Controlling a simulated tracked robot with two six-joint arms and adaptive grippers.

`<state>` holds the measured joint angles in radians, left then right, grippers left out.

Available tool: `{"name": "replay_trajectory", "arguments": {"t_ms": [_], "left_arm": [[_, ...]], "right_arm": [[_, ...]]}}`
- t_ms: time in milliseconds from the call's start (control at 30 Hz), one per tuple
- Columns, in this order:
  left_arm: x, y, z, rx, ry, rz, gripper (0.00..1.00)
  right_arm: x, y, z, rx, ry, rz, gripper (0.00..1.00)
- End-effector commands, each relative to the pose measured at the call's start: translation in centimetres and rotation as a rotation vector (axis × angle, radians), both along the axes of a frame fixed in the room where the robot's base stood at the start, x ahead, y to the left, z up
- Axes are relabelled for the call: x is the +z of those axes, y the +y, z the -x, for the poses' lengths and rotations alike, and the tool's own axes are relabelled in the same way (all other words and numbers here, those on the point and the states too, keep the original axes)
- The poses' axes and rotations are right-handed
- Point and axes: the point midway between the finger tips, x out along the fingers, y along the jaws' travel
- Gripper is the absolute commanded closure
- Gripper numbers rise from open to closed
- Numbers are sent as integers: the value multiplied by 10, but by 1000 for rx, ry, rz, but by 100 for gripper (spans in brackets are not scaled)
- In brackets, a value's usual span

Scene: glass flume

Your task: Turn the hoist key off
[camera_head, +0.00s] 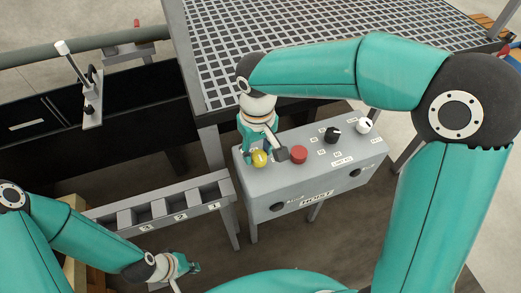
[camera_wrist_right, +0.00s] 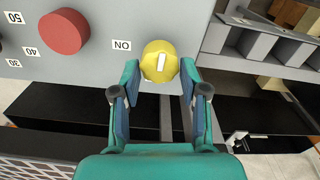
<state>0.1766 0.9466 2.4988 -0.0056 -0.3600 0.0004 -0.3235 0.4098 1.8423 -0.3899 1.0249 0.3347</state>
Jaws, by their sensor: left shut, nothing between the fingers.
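The hoist key is a yellow round knob (camera_head: 260,159) with a white mark, at the left end of the grey hoist control box (camera_head: 285,195). In the right wrist view the knob (camera_wrist_right: 159,61) sits just beyond and between my right fingertips, its white mark running nearly up and down. An ON label (camera_wrist_right: 121,44) is left of it there. My right gripper (camera_wrist_right: 160,78) is open; whether a finger touches the knob I cannot tell. In the head view my right gripper (camera_head: 260,147) partly hides the knob. My left gripper (camera_head: 187,266) is shut and empty at the lower left.
A red button (camera_head: 299,154), a black knob (camera_head: 332,134) and a white knob (camera_head: 364,126) share the box's top. A grating platform (camera_head: 300,30) lies behind. A numbered tray rack (camera_head: 170,208) stands left of the box, with a dark flume (camera_head: 100,115) beyond.

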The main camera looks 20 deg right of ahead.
Motion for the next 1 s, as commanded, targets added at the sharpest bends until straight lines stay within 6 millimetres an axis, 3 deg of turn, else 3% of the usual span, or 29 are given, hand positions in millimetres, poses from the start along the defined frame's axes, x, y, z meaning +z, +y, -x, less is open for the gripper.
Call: {"name": "replay_trajectory", "arguments": {"t_ms": [100,533,1000], "left_arm": [[0,0,0,0,0,0,100],[1,0,0,0,0,0,100],[0,0,0,0,0,0,100]], "right_arm": [[-1,0,1,1,5,2,36],[7,-1,2,1,9,4,36],[92,0,2,1,5,1,36]]}}
